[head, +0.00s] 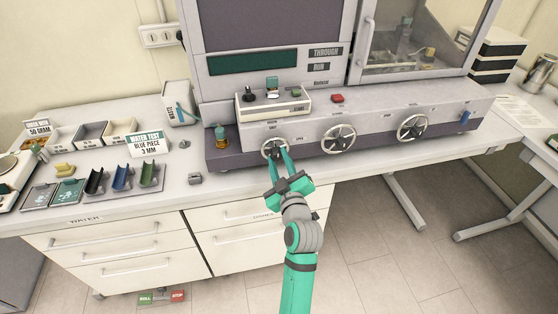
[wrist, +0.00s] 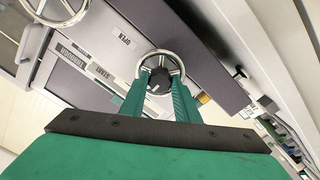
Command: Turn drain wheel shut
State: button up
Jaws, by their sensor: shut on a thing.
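Three silver spoked handwheels sit on the front of the grey machine. My gripper (head: 279,157) is at the leftmost wheel (head: 272,144), the smallest-looking of them. In the wrist view the green fingers (wrist: 159,88) reach the same wheel (wrist: 163,54) and close on its dark hub and spokes; the exact contact is partly hidden. I cannot read a drain label. The middle wheel (head: 339,138) and right wheel (head: 412,127) are free of my gripper.
Left of the machine are a "WATER TEST" sign (head: 147,144), a holder of coloured pieces (head: 122,178) and several trays. A brass-coloured fitting (head: 221,137) is at the machine's left end. White drawers (head: 115,247) stand below the counter. The floor to the right (head: 385,240) is mostly clear.

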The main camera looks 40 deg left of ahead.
dwell(0.4)
jog(key=o, duration=1)
jog(key=shift+o, duration=0.2)
jog(key=shift+s+d, duration=0.1)
jog(key=v, duration=1)
jog(key=shift+s+d, duration=0.15)
jog(key=shift+s, duration=0.15)
